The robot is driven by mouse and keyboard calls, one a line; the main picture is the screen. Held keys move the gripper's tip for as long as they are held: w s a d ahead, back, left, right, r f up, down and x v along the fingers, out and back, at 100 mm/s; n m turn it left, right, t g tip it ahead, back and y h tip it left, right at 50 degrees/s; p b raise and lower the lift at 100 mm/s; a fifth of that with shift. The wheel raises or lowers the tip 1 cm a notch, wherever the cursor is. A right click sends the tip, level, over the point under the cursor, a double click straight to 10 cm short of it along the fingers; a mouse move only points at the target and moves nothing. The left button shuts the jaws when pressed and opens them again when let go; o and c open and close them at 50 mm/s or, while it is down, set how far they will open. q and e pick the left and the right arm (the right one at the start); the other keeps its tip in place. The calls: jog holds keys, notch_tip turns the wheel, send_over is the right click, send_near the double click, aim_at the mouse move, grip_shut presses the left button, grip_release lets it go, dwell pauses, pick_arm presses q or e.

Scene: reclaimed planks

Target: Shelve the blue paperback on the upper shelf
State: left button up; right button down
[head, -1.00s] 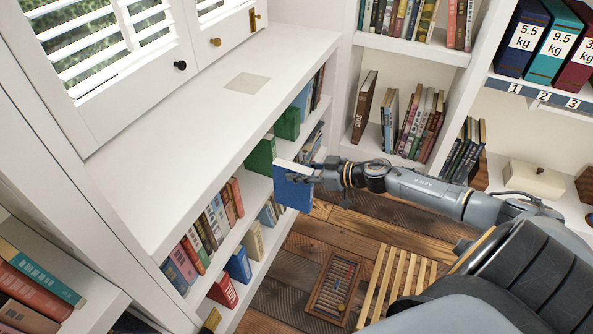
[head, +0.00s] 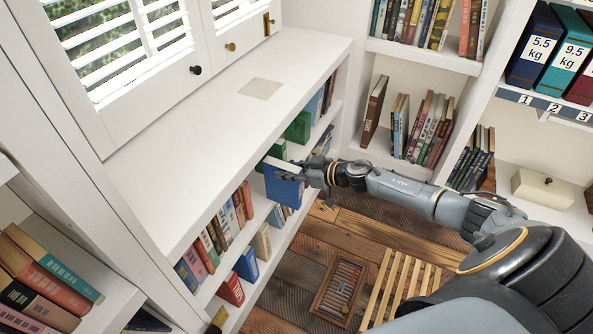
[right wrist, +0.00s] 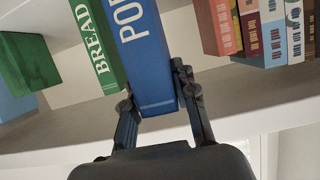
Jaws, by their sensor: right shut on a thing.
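The blue paperback (head: 283,186), upright with its spine outward, is at the front of the upper shelf of the low white bookcase. My right gripper (head: 306,176) is shut on its spine end. In the right wrist view the blue paperback (right wrist: 147,62) stands between the two fingers, close beside a green book marked BREAD (right wrist: 99,50). The upper shelf (right wrist: 250,108) shows there with its front edge below the books. How deep the paperback sits, and whether its bottom touches the board, I cannot tell. My left gripper is not in view.
Several books (head: 216,235) stand on the same shelf, left of the paperback in the head view. Another green book (head: 298,127) stands on its other side, with a gap between. The white bookcase top (head: 205,150) overhangs the shelf. A slatted wooden piece (head: 408,285) is on the floor.

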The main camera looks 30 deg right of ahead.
aim_at(270, 164)
jog(key=shift+w+a+r, duration=0.2)
jog(key=shift+w+a, duration=0.25)
jog(key=shift+w, duration=0.35)
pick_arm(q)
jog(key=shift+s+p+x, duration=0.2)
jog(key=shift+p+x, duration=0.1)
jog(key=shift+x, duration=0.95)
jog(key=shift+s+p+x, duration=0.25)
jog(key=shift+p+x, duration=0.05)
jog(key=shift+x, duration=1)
pick_arm(e)
jog(key=shift+w+a+f, duration=0.1)
jog(key=shift+w+a, duration=0.3)
jog(key=shift+w, duration=0.25)
jog(key=shift+w+a+r, duration=0.1)
jog(key=shift+w+a, duration=0.3)
jog(key=shift+w, duration=0.3)
jog(key=shift+w+a+f, duration=0.1)
jog(key=shift+w+a, duration=0.3)
jog(key=shift+w, duration=0.25)
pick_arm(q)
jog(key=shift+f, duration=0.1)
pick_arm(e)
jog(key=shift+f, duration=0.2)
jog(key=c, duration=1)
grip_release()
jog(key=shift+s+f, duration=0.1)
jog(key=shift+f, duration=0.05)
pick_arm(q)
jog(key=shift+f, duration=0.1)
